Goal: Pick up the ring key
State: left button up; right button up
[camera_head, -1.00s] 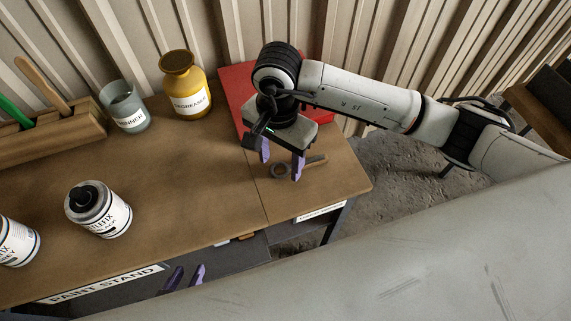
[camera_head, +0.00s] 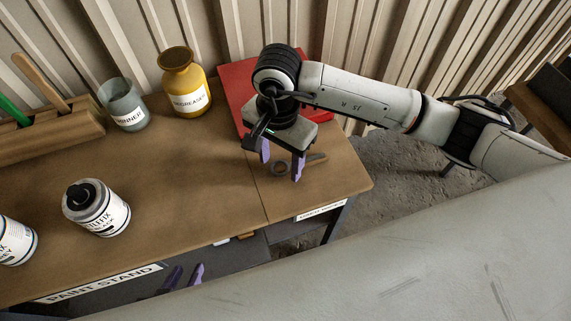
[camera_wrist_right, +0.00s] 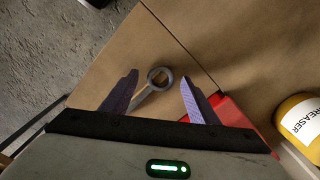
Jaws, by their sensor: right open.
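The ring key (camera_head: 281,168) lies flat on the right end of the wooden bench top. In the right wrist view the grey ring key (camera_wrist_right: 159,78) shows its ring between and just beyond the fingertips, with its handle running back toward the gripper. My right gripper (camera_head: 281,167) is open and above the ring key, with its purple fingers apart; it also shows in the right wrist view (camera_wrist_right: 158,82). Its fingers do not appear to touch the key. My left gripper (camera_head: 183,276) shows only its purple fingertips, apart, low in front of the bench.
A red object (camera_head: 238,82) lies behind my right gripper. A yellow degreaser bottle (camera_head: 184,84), a thinner cup (camera_head: 122,103) and a white can (camera_head: 96,209) stand to the left. A wooden holder (camera_head: 48,138) is at the far left. The bench's right edge is close to the key.

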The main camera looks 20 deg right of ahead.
dwell(0.3)
jog(key=c, duration=1.1)
jog(key=shift+c, duration=0.2)
jog(key=shift+r+p, duration=0.5)
jog(key=shift+p, duration=0.15)
notch_tip(320, 180, up, 10)
jog(key=shift+f+b, duration=0.25)
jog(key=shift+b, duration=0.15)
